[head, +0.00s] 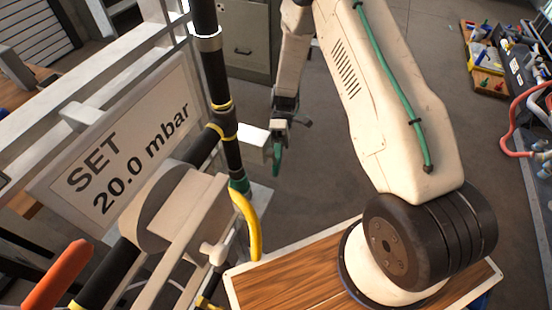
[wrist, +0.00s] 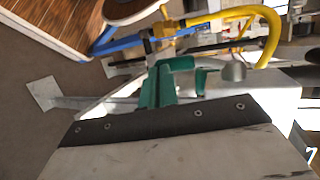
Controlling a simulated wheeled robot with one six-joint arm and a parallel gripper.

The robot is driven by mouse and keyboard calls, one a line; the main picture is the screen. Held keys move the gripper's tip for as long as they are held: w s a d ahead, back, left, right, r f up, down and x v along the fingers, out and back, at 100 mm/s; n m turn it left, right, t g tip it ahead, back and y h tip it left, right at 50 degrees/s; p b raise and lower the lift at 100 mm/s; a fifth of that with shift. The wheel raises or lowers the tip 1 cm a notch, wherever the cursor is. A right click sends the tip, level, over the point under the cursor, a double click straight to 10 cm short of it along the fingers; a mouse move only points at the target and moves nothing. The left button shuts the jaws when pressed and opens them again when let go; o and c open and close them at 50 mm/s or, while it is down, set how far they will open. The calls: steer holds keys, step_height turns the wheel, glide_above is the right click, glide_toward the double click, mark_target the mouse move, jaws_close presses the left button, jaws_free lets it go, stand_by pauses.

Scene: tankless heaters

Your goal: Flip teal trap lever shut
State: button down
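My gripper (head: 277,157) hangs at the end of my arm, right of the vertical black pipe (head: 216,75), apart from it. Its teal fingers point down in the head view; in the wrist view the fingers (wrist: 158,86) stand close together and look shut, with nothing seen between them. A teal fitting (head: 240,184) sits low on the pipe, above a yellow hose, left of and below my gripper. In the wrist view a teal lever-like piece (wrist: 203,77) shows just beyond and right of my fingers; whether they touch is unclear.
The yellow hose (head: 252,222) curves down from the pipe. A sign reading SET 20.0 mbar (head: 128,145) and an orange handle (head: 58,275) are at left. A white plate (head: 253,135) juts beside the pipe. A toolbox (head: 525,75) stands at far right. Open floor (head: 320,185) lies right of my gripper.

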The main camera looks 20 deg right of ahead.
steer(key=shift+s+a, duration=0.1)
steer(key=v, duration=0.8)
steer(key=shift+f, duration=0.1)
stand_by(0.4)
steer(key=s+d+r+m+t+h, duration=0.1)
steer(key=s+r+m+t+h, duration=0.2)
steer(key=s+r, duration=0.9)
steer(key=s+d+r+m+t+h, duration=0.2)
steer(key=s+r+m+t, duration=0.6)
steer(key=s+r, duration=0.5)
steer(key=shift+r+t+h, duration=0.9)
steer(key=shift+r+t, duration=0.3)
steer(key=shift+r, duration=2.1)
